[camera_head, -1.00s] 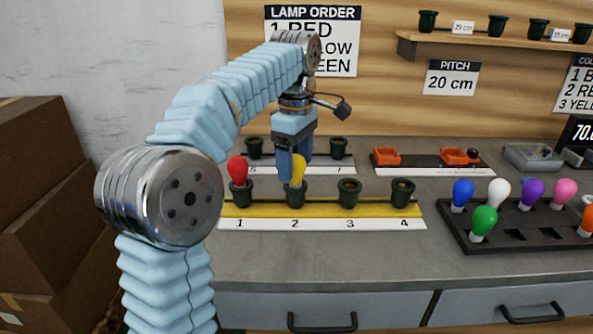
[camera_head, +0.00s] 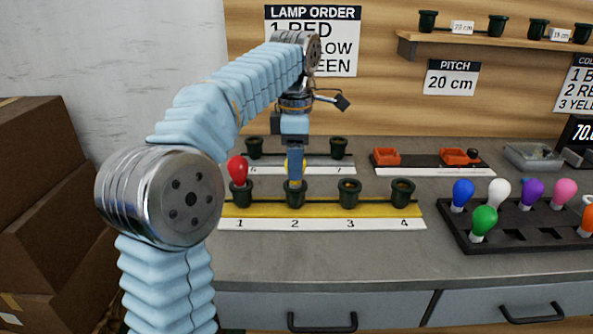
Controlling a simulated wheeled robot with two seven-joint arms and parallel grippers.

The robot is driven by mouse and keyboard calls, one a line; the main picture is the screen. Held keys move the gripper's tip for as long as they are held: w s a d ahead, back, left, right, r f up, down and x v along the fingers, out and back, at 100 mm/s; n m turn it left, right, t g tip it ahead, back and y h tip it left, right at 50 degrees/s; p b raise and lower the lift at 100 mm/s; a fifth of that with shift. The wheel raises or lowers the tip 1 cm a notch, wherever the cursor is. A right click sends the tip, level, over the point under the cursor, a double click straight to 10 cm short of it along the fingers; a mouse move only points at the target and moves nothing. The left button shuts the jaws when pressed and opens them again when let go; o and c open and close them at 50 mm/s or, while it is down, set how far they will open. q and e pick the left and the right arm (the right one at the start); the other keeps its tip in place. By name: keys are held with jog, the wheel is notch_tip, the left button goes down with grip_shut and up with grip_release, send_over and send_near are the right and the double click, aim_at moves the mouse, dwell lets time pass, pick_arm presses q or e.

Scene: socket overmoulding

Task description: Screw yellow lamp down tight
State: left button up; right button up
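The yellow lamp (camera_head: 303,166) stands in the socket at position 2 (camera_head: 295,195) on the yellow strip. Only slivers of it show on both sides of my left gripper (camera_head: 295,170). The gripper points straight down over the lamp, and one finger hides most of it. The fingers line up one behind the other in this view, so their gap is hidden. A red lamp (camera_head: 237,169) stands in socket 1. Sockets 3 (camera_head: 349,193) and 4 (camera_head: 402,193) are empty. My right gripper is out of view.
A dark tray (camera_head: 515,238) at the right holds several coloured lamps. Behind the yellow strip is a rail with sockets (camera_head: 339,148). Two orange holders (camera_head: 386,157) sit on a plate at the back. The front of the bench is clear.

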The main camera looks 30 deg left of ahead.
pick_arm(q)
jog(key=c, duration=0.4)
jog(key=m, duration=0.4)
jog(key=shift+m, duration=0.3)
jog(key=m, duration=0.4)
jog(key=shift+m, duration=0.3)
jog(key=shift+f+m, duration=0.1)
jog(key=shift+m, duration=0.5)
jog(key=m, duration=0.3)
